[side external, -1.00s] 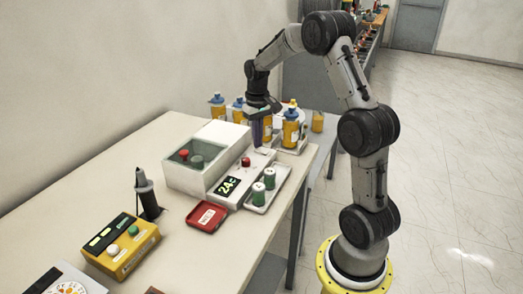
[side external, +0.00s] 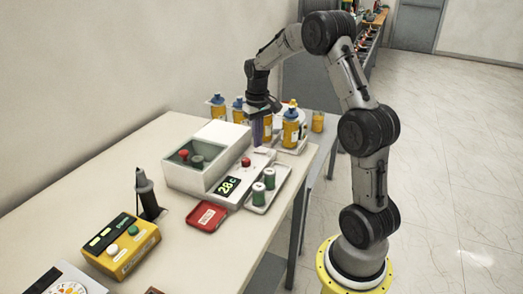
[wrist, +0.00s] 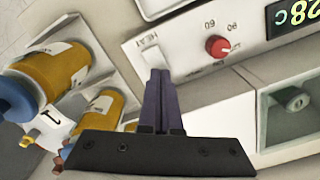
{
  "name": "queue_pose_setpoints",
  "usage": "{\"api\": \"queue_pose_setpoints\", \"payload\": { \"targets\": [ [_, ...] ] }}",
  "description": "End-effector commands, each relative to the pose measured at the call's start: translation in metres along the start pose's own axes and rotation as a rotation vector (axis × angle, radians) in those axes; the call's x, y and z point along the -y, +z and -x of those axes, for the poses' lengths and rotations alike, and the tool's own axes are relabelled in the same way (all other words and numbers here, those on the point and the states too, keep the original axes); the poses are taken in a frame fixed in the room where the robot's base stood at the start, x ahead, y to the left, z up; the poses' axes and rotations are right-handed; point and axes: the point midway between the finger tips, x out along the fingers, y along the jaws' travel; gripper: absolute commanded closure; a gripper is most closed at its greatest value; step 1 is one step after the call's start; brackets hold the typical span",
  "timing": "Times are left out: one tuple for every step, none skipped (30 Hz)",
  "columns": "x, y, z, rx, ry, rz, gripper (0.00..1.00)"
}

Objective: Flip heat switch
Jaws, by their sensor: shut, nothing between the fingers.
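The white heater unit stands on the table with a lit green display (side external: 227,186) reading 28 C and a red dial (side external: 246,162). In the wrist view, its panel shows the HEAT label, a pale switch (wrist: 154,57) below it, the red dial (wrist: 217,46) and part of the display (wrist: 293,14). My gripper (wrist: 160,76) is shut and empty, its purple fingertips right at the switch and partly covering it. I cannot tell whether they touch. In the side view my gripper (side external: 258,143) points down at the unit's far end, and the switch cannot be made out.
A glass-topped chamber (side external: 196,158) adjoins the panel. A tray with two green cylinders (side external: 264,188) lies beside it, and a red tray (side external: 206,217) in front. Yellow bottles (side external: 290,130) stand close behind my gripper. A yellow control box (side external: 121,246) sits nearer the camera.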

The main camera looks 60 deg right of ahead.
Motion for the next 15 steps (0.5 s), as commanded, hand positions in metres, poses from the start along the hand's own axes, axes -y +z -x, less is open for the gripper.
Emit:
{"api": "queue_pose_setpoints", "payload": {
  "targets": [
    [0.0,-0.001,0.004,-0.003,0.0,0.0,1.0],
    [0.0,0.0,0.006,-0.002,0.0,0.0,1.0],
    [0.0,0.0,0.009,-0.002,0.0,0.0,1.0],
    [0.0,0.0,0.012,-0.002,0.0,0.0,1.0],
    [0.0,0.0,0.014,-0.002,0.0,0.0,1.0],
    [0.0,-0.001,0.017,-0.003,0.0,0.0,1.0],
    [0.0,-0.001,0.019,-0.003,0.0,0.0,1.0],
    [0.0,-0.001,0.021,-0.003,0.0,0.0,1.0],
    [0.0,-0.001,0.024,-0.004,0.0,0.0,1.0],
    [0.0,-0.001,0.027,-0.005,0.0,0.0,1.0],
    [0.0,-0.001,0.029,-0.004,0.0,0.0,1.0],
    [0.0,-0.001,0.032,-0.004,0.0,0.0,1.0],
    [0.0,0.0,0.034,-0.004,0.0,0.0,1.0],
    [0.0,0.0,0.036,-0.004,0.0,0.0,1.0],
    [0.0,-0.001,0.039,-0.004,0.0,0.0,1.0]
  ]
}}
